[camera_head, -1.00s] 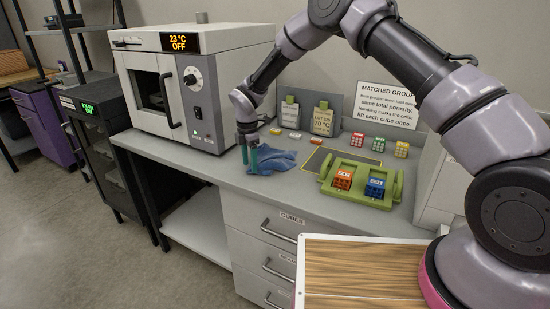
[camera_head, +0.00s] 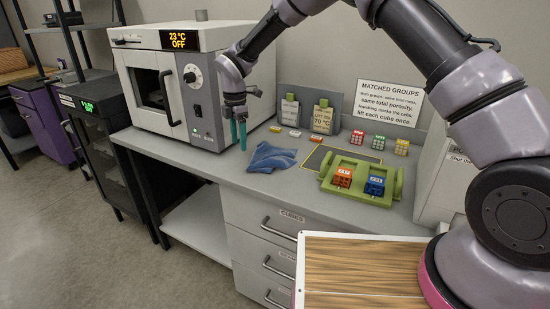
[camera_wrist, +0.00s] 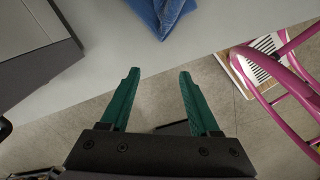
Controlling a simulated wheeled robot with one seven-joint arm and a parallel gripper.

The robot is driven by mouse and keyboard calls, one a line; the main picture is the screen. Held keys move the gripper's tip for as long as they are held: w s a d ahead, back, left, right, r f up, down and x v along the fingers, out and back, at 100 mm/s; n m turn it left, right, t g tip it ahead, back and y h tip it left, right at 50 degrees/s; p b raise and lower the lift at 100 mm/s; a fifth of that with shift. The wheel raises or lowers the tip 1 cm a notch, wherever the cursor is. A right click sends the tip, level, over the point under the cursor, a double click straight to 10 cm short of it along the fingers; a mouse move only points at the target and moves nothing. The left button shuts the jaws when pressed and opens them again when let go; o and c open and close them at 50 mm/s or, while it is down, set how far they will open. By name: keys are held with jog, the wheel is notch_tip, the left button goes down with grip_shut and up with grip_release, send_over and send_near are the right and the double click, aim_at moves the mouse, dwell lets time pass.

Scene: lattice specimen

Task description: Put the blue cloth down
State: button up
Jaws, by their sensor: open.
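The blue cloth (camera_head: 272,157) lies crumpled on the grey counter (camera_head: 222,172), to the left of the green tray. Its edge also shows at the top of the wrist view (camera_wrist: 160,14). My gripper (camera_head: 238,136), with teal fingers, hangs in front of the oven, up and left of the cloth and apart from it. In the wrist view the fingers (camera_wrist: 157,85) are spread with nothing between them.
A white oven (camera_head: 190,85) stands left on the counter. A green tray (camera_head: 330,186) holds an orange cube (camera_head: 342,177) and a blue cube (camera_head: 375,186). Several small cubes, labelled cards and a sign (camera_head: 376,102) stand behind. Counter in front of the cloth is clear.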

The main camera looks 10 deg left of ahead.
jog(key=shift+s+r, duration=0.1)
jog(key=shift+r, duration=0.15)
jog(key=c, duration=0.7)
jog(key=shift+w+d+f+b, duration=0.2)
jog(key=shift+w+d+b, duration=0.05)
jog(key=shift+d+b, duration=0.1)
grip_shut()
jog(key=w+d+f, duration=0.1)
jog(key=d, duration=0.1)
jog(key=w+d+f, duration=0.1)
jog(key=d+f, duration=0.1)
jog(key=w+d+f, duration=0.2)
jog(key=d, duration=0.1)
jog(key=shift+w+d, duration=0.1)
jog(key=shift+f, duration=0.6)
jog(key=shift+f+p, duration=0.35)
jog(key=shift+f, duration=1.65)
